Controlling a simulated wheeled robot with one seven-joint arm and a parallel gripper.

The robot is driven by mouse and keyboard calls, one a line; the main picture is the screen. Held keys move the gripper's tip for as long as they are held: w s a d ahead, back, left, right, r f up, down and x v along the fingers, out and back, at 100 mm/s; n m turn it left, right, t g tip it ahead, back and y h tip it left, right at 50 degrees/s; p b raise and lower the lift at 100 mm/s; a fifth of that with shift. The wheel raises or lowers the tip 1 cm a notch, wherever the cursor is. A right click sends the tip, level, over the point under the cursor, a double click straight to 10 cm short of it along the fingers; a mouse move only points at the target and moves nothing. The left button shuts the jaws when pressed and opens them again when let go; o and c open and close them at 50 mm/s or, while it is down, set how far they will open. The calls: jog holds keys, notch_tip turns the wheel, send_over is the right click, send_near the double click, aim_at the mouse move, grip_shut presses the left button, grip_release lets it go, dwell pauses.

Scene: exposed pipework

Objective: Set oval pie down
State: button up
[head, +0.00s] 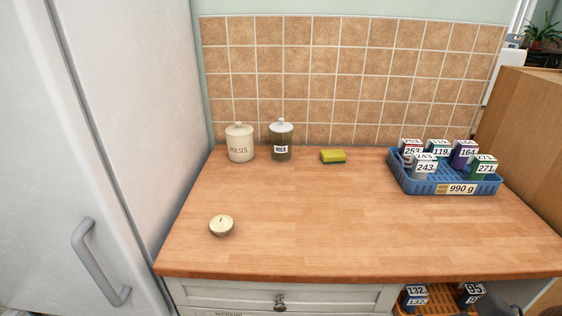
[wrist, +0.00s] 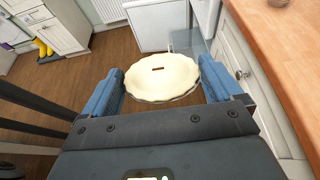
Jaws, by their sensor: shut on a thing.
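The oval pie (wrist: 158,78) is pale cream with a wavy rim and a small dark slot in its top. It shows in the wrist view, between the blue fingers of my gripper (wrist: 163,82). My gripper is shut on the pie and holds it out over the floor, beside the counter. The wooden countertop (wrist: 283,55) runs along the right of the wrist view. In the head view the countertop (head: 350,230) fills the middle. I cannot make out the pie in the head view.
A candle (head: 221,225) stands at the counter's front left. A blue crate (head: 446,187) with several boxes is at right. The counter's middle and front are clear. A fridge (head: 90,120) borders the left.

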jog(key=shift+w+f+m+t, duration=0.4)
jog(key=shift+w+f, duration=0.1)
jog(key=shift+w, duration=0.05)
jog(key=w+d+f+m+t+h, duration=0.2)
jog(key=w+f+m+t+h, duration=0.2)
jog(key=f, duration=0.3)
jog(key=w+d+f+m+t+h+b, duration=0.1)
jog(key=w+d+f+m+t+h, duration=0.2)
jog(key=f+m, duration=0.4)
jog(key=w+d+f+m+t+h, duration=0.3)
jog(key=w+f+m+t+h, duration=0.2)
jog(key=f, duration=0.3)
jog(key=shift+w+f+m+h, duration=0.25)
jog(key=shift+w+m+h, duration=0.05)
jog(key=shift+w+h, duration=0.35)
jog(key=shift+d, duration=0.15)
